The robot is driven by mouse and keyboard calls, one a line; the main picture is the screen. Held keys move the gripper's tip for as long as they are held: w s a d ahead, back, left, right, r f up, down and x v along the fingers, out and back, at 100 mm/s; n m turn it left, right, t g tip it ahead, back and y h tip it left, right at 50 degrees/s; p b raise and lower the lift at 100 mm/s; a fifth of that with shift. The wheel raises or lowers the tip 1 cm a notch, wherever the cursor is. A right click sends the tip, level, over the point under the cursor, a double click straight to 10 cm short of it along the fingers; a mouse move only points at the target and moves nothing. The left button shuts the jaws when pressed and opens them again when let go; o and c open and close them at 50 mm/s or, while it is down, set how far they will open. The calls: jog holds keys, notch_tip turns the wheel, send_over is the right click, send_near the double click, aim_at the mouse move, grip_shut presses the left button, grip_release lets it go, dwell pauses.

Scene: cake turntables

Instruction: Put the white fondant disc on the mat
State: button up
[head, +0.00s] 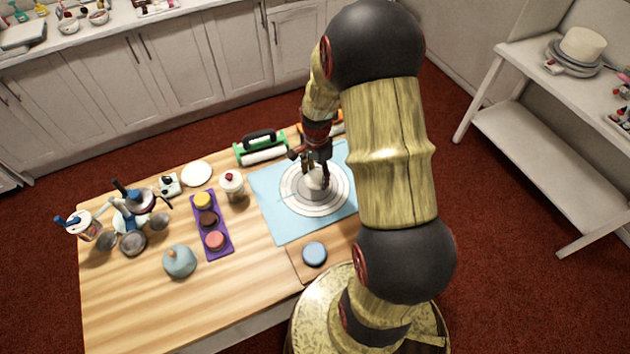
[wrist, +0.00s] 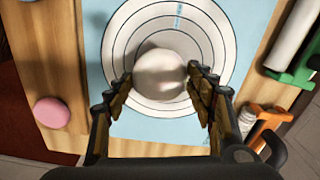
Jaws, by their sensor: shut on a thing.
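The white fondant disc (wrist: 160,74) is held between the two fingers of my gripper (wrist: 160,98) in the wrist view. It also shows as a pale round piece (head: 316,180) under my gripper (head: 317,172) in the head view. The light blue mat (head: 268,208) with white ring markings lies below it, also seen in the wrist view (wrist: 246,20). The disc is over the rings, near their middle. A shadow shows beside it; I cannot tell whether it touches the mat.
A blue disc (head: 314,253) and a pink disc (wrist: 52,112) lie beside the mat.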

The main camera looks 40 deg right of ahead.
aim_at(315, 176)
jog(key=shift+w+d+f, duration=0.2)
jog(key=shift+w+f, duration=0.2)
jog(key=shift+f, duration=0.2)
jog(key=shift+w+d+f, duration=0.2)
jog(key=shift+w+f, duration=0.2)
jog(key=shift+f, duration=0.15)
jog(key=shift+f+b, duration=0.65)
jog(key=shift+f, duration=0.7)
jog(key=shift+f, duration=0.15)
jog(key=o, duration=1.3)
jog(key=shift+o, duration=0.2)
notch_tip(315, 176, up, 12)
jog(key=p, duration=0.2)
jog(key=shift+p, duration=0.35)
